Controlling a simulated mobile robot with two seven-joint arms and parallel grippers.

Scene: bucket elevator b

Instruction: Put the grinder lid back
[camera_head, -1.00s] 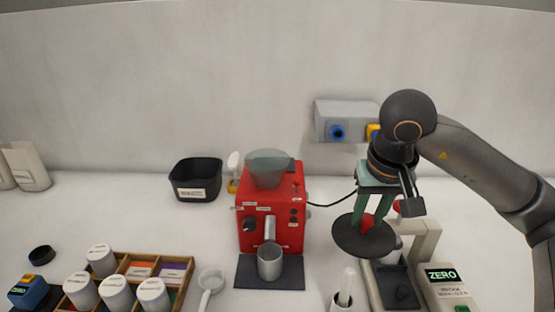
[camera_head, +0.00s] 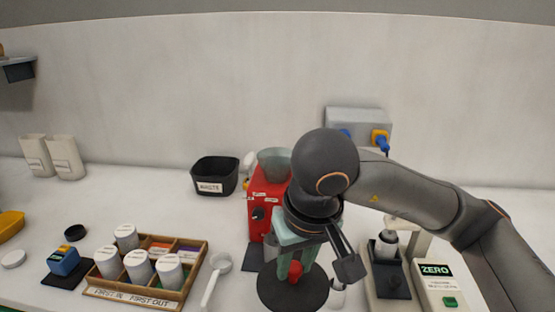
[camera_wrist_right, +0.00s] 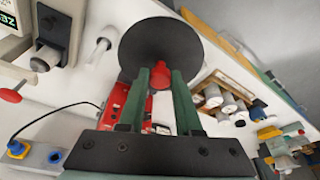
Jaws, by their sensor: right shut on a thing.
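The grinder lid (camera_head: 293,290) is a dark round disc with a red knob. My right gripper (camera_head: 295,268) is shut on its red knob and holds it in front of the red grinder (camera_head: 262,190). The right wrist view shows the lid (camera_wrist_right: 160,45) with its red knob (camera_wrist_right: 160,76) between the green fingers of the gripper (camera_wrist_right: 160,80). The grinder's grey translucent hopper (camera_head: 274,163) shows at its top, to the left of my wrist. My right arm hides the right side of the grinder, and a metal cup at its front is partly hidden. My left gripper is out of view.
A black waste bin (camera_head: 215,178) stands left of the grinder. A wooden tray (camera_head: 190,283) with white canisters and a white scoop (camera_head: 215,275) lie at front left. A grey socket box (camera_head: 358,121) is on the wall.

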